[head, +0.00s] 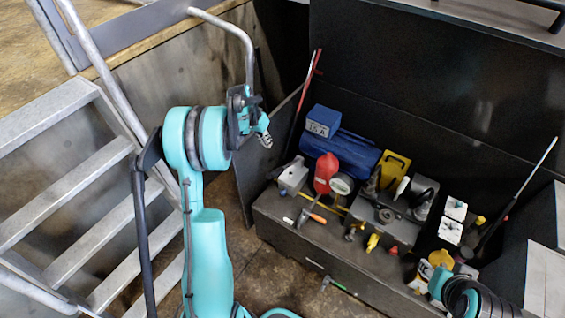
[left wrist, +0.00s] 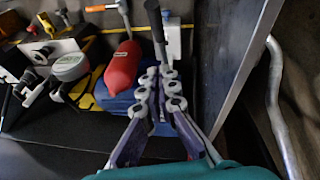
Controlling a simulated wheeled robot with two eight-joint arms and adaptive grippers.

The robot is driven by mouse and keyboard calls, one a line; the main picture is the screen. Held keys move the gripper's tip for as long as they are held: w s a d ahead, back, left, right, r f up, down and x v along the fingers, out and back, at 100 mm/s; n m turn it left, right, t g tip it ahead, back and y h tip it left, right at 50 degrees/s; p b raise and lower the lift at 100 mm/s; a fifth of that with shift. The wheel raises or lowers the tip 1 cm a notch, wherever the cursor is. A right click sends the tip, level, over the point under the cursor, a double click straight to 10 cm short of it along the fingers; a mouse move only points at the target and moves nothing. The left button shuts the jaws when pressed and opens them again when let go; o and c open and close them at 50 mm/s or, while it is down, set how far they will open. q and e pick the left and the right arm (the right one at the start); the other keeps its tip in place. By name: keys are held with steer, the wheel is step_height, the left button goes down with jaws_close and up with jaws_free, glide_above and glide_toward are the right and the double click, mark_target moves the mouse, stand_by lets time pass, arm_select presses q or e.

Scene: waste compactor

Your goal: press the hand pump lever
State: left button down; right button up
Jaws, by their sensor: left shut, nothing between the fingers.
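My left gripper (head: 264,136) is shut and empty in the head view, held in the air left of the tool bench. Its fingers also show in the left wrist view (left wrist: 160,85), close together. Beyond the fingertips in that view is a rod with a black handle (left wrist: 154,20), seemingly the pump lever, beside a light grey box (left wrist: 173,42). I cannot tell from this view whether the fingers touch it. In the head view the grey box (head: 293,175) sits at the bench's left end. My right arm shows at bottom right; its gripper (head: 440,283) is partly visible and its fingers are unclear.
A red bottle (head: 325,172), a blue case (head: 340,150) and several tools crowd the bench (head: 345,255). A rod with red parts (head: 312,75) leans at the back. Metal stairs (head: 75,190) and a railing stand at left. A green-handled hammer (head: 340,287) lies on the floor.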

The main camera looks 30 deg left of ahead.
arm_select(q)
steer(key=shift+w+a+f, duration=0.2)
steer(key=shift+w+f, duration=0.05)
steer(key=shift+f, duration=0.1)
steer(key=shift+f, duration=0.1)
steer(key=b+x, duration=0.1)
steer(key=x, duration=0.3)
steer(key=s+b+x, duration=0.1)
steer(key=b+x, duration=0.1)
steer(key=x, duration=0.2)
steer(key=s+b+x, duration=0.1)
steer(key=x, duration=0.3)
steer(key=shift+d+f, duration=0.15)
steer(key=shift+f, duration=0.15)
steer(key=shift+s+d+f+b, duration=0.1)
steer(key=shift+s+f+b, duration=0.25)
steer(key=shift+f+b, duration=0.05)
